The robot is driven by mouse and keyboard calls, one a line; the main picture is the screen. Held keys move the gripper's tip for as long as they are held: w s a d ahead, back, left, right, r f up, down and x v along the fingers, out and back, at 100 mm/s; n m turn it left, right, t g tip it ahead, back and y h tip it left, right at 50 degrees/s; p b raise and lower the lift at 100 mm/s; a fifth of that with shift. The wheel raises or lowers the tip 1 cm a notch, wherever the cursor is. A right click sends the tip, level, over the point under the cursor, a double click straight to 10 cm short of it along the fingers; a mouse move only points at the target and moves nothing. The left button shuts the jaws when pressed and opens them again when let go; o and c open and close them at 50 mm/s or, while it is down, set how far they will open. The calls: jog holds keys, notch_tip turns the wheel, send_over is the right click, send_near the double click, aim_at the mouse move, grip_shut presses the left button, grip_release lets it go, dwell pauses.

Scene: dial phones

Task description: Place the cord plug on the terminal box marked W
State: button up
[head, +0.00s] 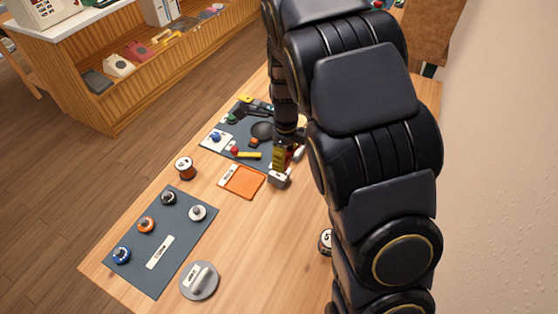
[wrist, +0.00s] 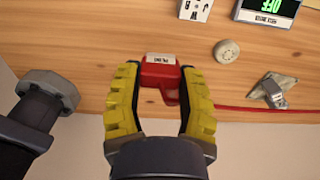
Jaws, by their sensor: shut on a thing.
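My gripper (wrist: 158,95) is shut on the red cord plug (wrist: 160,73), with one yellow finger on each side. The plug has a white label, and a red cord (wrist: 255,107) runs off to the right in the wrist view. A white box (wrist: 195,8) with dark letters, one looking like W, is cut off by the top edge of that view, apart from the plug. In the head view my gripper (head: 284,158) is low over the table, partly hidden by my arm. A pale block (head: 279,178) shows just below it; I cannot tell whether it is the lettered box.
An orange tray (head: 242,182) lies left of my gripper. A grey mat (head: 180,268) holds several knobs, with a grey disc (head: 199,281) beside it. A dark device with a green OFF display (wrist: 266,11) and a round pale knob (wrist: 226,51) are near the lettered box.

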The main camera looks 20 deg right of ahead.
jog(key=w+f, duration=0.4)
jog(key=w+d+f, duration=0.1)
jog(key=w+f, duration=0.1)
jog(key=f, duration=0.1)
jog(key=shift+w, duration=0.3)
jog(key=shift+a+f, duration=0.1)
jog(key=shift+f, duration=1.25)
jog(key=shift+f, duration=0.1)
jog(key=o, duration=1)
